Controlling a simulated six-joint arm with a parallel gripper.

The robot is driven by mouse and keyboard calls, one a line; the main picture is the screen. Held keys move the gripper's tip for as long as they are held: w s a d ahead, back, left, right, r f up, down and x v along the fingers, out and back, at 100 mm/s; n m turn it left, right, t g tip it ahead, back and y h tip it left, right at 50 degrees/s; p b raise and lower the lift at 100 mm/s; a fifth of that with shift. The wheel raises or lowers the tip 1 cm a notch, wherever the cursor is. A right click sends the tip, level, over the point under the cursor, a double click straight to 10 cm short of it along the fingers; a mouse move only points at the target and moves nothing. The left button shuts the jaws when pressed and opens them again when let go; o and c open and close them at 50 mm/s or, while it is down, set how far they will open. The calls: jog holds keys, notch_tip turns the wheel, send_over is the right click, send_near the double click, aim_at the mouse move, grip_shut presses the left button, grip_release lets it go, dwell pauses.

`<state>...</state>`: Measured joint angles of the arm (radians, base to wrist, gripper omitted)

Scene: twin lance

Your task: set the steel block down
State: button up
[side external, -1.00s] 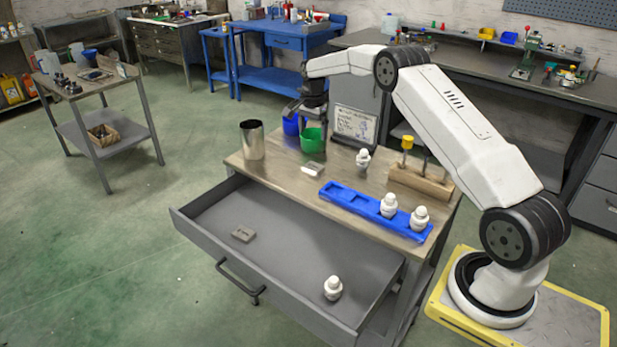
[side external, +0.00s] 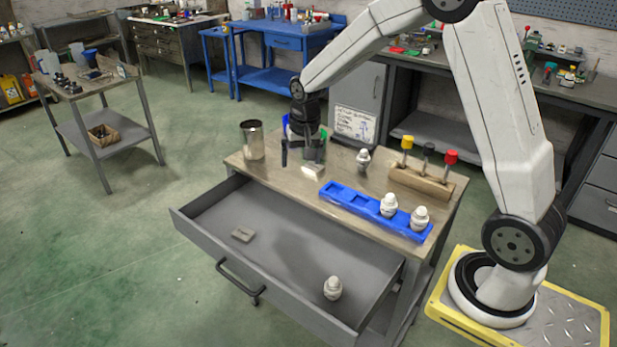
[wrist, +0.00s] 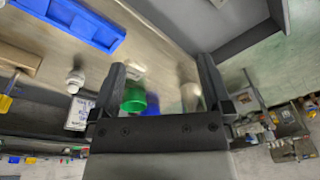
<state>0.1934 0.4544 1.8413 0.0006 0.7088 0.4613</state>
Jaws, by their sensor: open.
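A small pale metal block (side external: 313,171) lies on the bench top, close below my gripper (side external: 301,163). A similar grey block (side external: 243,234) lies in the open drawer; I cannot tell which is the steel block. My gripper is open, pointing down over the far part of the bench, with nothing held between its fingers. In the wrist view my gripper (wrist: 163,72) shows its two dark fingers apart, and the pale block (wrist: 135,69) shows beside the left finger. I cannot tell whether the finger touches it.
A steel cup (side external: 252,140) stands left of my gripper. A green cup (wrist: 133,98) is partly hidden behind it. A blue tray (side external: 345,199) holds two white fittings; another (side external: 363,160) stands behind it. The drawer (side external: 290,240) is open, mostly bare, with one white fitting (side external: 332,287).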

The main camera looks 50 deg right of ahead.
jog(key=s+a+f+n, duration=0.1)
jog(key=s+a+n, duration=0.2)
jog(key=s, duration=0.5)
jog(key=s+a+n+t, duration=0.1)
jog(key=s+a+n, duration=0.3)
jog(key=s, duration=0.5)
jog(key=shift+s+a+f+n, duration=0.3)
jog(key=shift+a+f, duration=0.1)
jog(key=shift+a, duration=0.55)
